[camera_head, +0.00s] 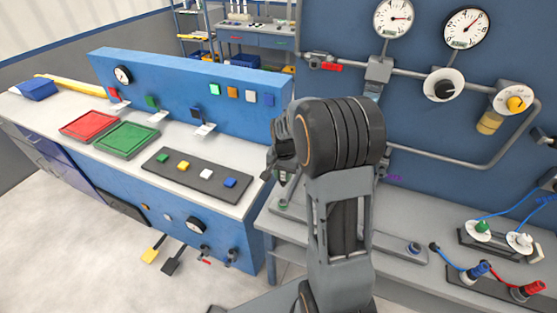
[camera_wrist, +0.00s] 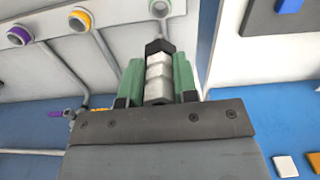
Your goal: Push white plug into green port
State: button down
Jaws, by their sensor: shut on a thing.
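My gripper (camera_wrist: 158,75) is in the wrist view, its two green-sided fingers closed on a pale, faceted white plug (camera_wrist: 158,82). A dark faceted part sits at the plug's far end. The green port (camera_wrist: 160,8), a ring with a pale centre, is at the top edge of the wrist view, straight ahead of the plug. A gap shows in the picture between the dark end and the port, but its depth is hard to judge. In the head view, my arm hides most of the gripper, and I cannot make out the plug or green port there.
A yellow port (camera_wrist: 80,19) and a purple port (camera_wrist: 18,35) stand left of the green one, on grey pipes. In the head view, a blue console (camera_head: 190,85) is at the left.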

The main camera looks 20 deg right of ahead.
jog(key=shift+w+d+r, duration=0.1)
jog(key=shift+d+r, duration=0.05)
jog(key=shift+r, duration=0.1)
jog(key=shift+f, duration=0.1)
notch_tip(320, 180, down, 9)
jog(key=b, duration=0.6)
jog(key=shift+b, duration=0.35)
jog(key=shift+f+b, duration=1.25)
jog(key=shift+f, duration=0.3)
dwell(0.6)
jog(key=c, duration=0.8)
grip_release()
notch_tip(320, 180, up, 14)
